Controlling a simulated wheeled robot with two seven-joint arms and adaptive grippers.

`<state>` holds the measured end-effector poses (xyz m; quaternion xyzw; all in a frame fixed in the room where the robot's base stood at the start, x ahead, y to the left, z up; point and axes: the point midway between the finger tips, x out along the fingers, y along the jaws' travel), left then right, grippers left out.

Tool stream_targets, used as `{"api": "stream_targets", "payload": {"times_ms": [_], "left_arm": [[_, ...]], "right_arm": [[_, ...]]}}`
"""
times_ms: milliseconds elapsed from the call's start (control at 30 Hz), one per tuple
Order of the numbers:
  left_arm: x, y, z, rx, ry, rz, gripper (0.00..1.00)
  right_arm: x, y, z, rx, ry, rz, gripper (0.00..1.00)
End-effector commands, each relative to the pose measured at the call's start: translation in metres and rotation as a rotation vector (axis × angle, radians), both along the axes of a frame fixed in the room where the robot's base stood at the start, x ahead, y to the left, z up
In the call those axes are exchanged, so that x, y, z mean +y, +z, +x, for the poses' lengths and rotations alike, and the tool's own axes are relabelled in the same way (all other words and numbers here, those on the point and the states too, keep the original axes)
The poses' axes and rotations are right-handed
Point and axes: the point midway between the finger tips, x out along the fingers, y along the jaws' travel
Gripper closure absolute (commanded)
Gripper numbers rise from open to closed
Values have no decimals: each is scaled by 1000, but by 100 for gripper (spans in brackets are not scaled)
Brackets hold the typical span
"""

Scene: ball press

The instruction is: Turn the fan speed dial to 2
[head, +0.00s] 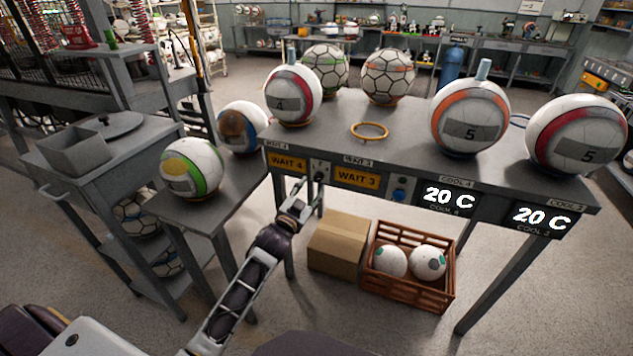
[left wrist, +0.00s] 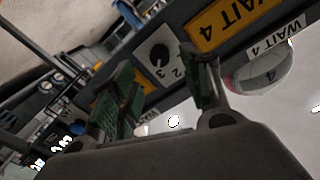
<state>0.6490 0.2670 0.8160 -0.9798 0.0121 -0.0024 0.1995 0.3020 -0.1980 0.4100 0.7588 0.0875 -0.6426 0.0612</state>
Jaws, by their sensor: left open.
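The fan speed dial (head: 319,172) is a small dark knob on a pale plate on the table's front edge, between the yellow WAIT 4 and WAIT 3 signs. In the left wrist view, the dial (left wrist: 158,54) shows as a black knob on a white plate with the numerals 2 and 3 beside it. I cannot tell which number it points at. My left gripper (head: 308,188) is open and empty just in front of and below the dial. Its two green-padded fingers (left wrist: 160,88) are apart, with the dial seen between them. My right gripper is not in view.
The WAIT 4 sign (head: 287,164) and WAIT 3 sign (head: 357,177) flank the dial. A blue knob (head: 400,189) is further right. Several balls stand on the table (head: 395,150). A cardboard box (head: 338,243) and a brown crate (head: 406,293) sit below.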

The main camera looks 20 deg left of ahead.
Motion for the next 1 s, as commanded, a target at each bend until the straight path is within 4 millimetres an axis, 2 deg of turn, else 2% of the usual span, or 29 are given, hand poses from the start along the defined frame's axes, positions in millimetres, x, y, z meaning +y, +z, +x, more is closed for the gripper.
{"api": "stream_targets", "payload": {"times_ms": [700,1000], "left_arm": [[-1,0,55,-1,0,1,52],[-2,0,64,0,0,0,52]], "right_arm": [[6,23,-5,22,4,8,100],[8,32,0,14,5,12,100]]}}
